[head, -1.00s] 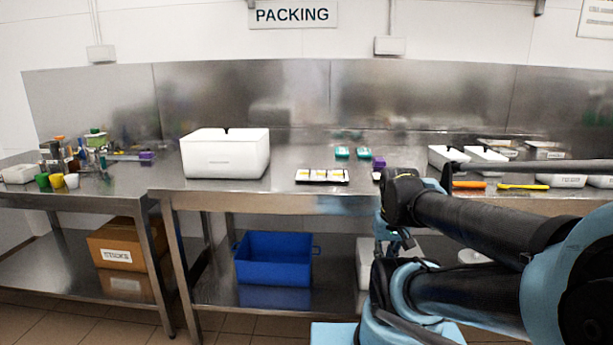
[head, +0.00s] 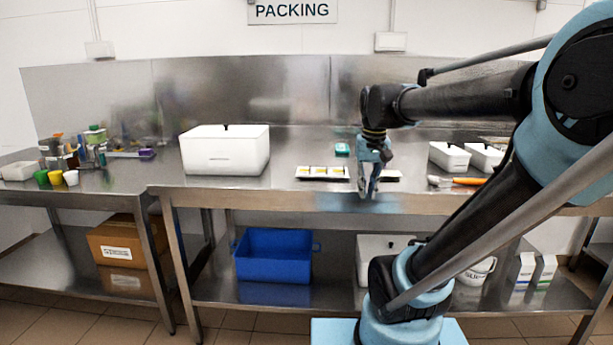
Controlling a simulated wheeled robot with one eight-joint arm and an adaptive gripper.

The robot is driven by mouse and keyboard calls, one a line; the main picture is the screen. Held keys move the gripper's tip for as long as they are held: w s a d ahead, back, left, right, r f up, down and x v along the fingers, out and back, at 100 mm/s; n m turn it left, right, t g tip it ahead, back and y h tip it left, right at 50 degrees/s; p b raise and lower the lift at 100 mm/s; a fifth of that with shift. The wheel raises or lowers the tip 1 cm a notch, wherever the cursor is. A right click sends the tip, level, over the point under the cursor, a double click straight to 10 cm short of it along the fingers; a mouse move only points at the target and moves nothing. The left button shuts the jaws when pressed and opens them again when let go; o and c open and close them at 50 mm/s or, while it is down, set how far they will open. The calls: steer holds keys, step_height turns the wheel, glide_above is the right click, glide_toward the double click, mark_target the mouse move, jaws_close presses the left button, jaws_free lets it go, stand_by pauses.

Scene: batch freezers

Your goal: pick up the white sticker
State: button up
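I cannot make out a white sticker for certain. A shallow tray (head: 323,178) on the steel table holds a few small white and yellow pieces; whether any is the sticker is too small to tell. My gripper (head: 368,193) points down near the table's front edge, just right of this tray. A pale flat thing (head: 391,175) shows partly behind it, mostly hidden. The fingers look close together, and I see nothing clearly held between them.
A large white box (head: 225,152) stands left on the table (head: 283,185). A teal item (head: 342,149) lies behind the tray. White bins (head: 449,157) and an orange-handled tool (head: 468,181) are on the right. A blue crate (head: 273,257) sits on the lower shelf.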

steer(key=w+a+r+g, duration=0.1)
steer(key=w+a+r, duration=0.7)
steer(key=w, duration=0.2)
steer(key=w+a+r, duration=0.8)
steer(key=w, duration=0.3)
steer(key=f, duration=1.1)
steer(key=shift+s+a+f, duration=0.2)
steer(key=shift+a, duration=0.15)
steer(key=shift+a+f, duration=0.2)
steer(key=shift+f, duration=2.65)
jaws_close()
steer(key=shift+r, duration=0.1)
step_height(320, 180, up, 11)
